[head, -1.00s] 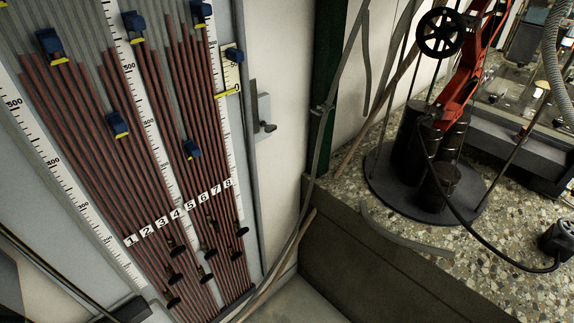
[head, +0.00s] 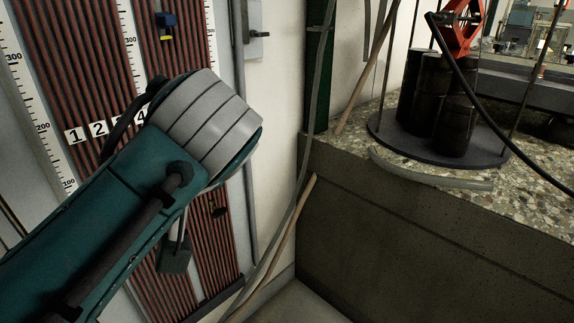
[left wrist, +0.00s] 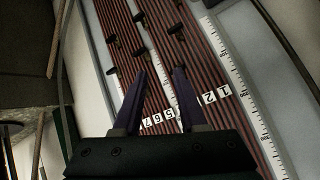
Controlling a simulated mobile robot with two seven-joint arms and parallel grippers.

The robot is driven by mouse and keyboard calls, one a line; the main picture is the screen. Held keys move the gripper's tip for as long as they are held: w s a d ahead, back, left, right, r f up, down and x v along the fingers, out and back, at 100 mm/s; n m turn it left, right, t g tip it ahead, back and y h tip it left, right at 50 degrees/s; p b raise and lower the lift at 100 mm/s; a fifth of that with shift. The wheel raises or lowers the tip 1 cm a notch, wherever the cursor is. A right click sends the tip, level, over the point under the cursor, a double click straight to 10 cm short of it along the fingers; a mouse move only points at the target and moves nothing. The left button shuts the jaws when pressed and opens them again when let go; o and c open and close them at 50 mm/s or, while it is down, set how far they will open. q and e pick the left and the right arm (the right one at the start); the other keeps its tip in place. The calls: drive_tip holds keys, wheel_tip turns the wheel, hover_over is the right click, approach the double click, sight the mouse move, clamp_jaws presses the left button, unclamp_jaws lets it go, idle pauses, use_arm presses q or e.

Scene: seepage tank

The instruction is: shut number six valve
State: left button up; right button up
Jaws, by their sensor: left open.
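The number six plate (left wrist: 157,118) shows in the left wrist view, between the plates for seven and five. Several black valve handles (left wrist: 138,50) stand on the red tubes beyond the plates, and I cannot tell for sure which belongs to six. My left gripper (left wrist: 161,72) is open and empty in front of the panel, its two purple fingers pointing towards the valves and apart from each other. In the head view, my left arm covers the middle of the panel and hides plates six to eight and most valves. One black handle (head: 218,211) shows right of the arm. My right gripper is out of view.
On the right, a concrete ledge (head: 420,240) carries dark cylinders (head: 430,95) on a round plate. Open floor shows at the bottom.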

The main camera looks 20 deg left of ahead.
use_arm(q)
drive_tip(key=w+d+f+n+t+y+b, duration=0.15)
drive_tip(key=w+n+y+b, duration=0.35)
drive_tip(key=b, duration=0.7)
drive_tip(key=w+d+f+n+t+y+b, duration=0.1)
drive_tip(key=w+f+y+b, duration=0.15)
drive_tip(key=w+b, duration=0.65)
drive_tip(key=a+b, duration=0.5)
drive_tip(key=a, duration=0.4)
drive_tip(key=shift+w+a+r, duration=0.3)
drive_tip(key=shift+w+a, duration=0.05)
drive_tip(key=shift+w, duration=0.05)
drive_tip(key=shift+g, duration=0.25)
clamp_jaws()
